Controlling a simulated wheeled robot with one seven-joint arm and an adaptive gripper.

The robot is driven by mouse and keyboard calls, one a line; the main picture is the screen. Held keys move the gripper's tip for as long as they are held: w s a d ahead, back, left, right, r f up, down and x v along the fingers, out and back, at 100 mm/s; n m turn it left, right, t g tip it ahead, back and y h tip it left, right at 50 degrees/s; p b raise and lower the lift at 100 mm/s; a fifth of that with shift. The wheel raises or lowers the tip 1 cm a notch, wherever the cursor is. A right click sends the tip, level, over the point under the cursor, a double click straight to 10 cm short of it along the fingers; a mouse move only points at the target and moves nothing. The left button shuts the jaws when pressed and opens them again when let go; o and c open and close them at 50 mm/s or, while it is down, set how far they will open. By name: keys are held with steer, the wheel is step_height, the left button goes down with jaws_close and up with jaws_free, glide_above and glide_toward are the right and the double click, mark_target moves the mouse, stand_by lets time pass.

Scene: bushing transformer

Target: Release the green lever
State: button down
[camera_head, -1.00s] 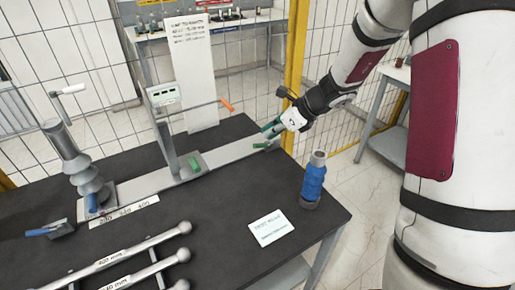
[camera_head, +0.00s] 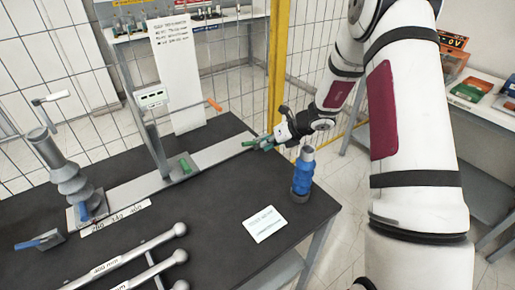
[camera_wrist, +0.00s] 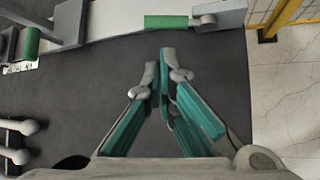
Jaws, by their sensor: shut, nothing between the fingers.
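A green lever (camera_head: 249,142) sits at the right end of the grey rail (camera_head: 215,153) on the dark table. In the wrist view this lever (camera_wrist: 166,22) lies beyond my fingertips, joined to a grey metal bracket on its right. A second green lever (camera_head: 186,166) stands at the foot of the upright post, and it also shows at the left of the wrist view (camera_wrist: 31,43). My gripper (camera_wrist: 160,62) is shut and empty, its teal-padded fingers pointing at the first lever. In the head view my gripper (camera_head: 264,142) is close beside that lever; a gap shows in the wrist view.
A blue bushing (camera_head: 302,175) stands upright near the table's right edge, close to my arm. A white card (camera_head: 264,224) and several metal rods (camera_head: 130,258) lie in front. A grey ribbed insulator (camera_head: 66,172) stands at left. A yellow fence post (camera_head: 277,65) rises behind.

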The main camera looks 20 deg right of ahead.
mark_target(253, 143)
steer(key=b+x, duration=0.4)
steer(key=x, duration=0.5)
steer(key=shift+w+a+f, duration=0.15)
steer(key=shift+f, duration=0.05)
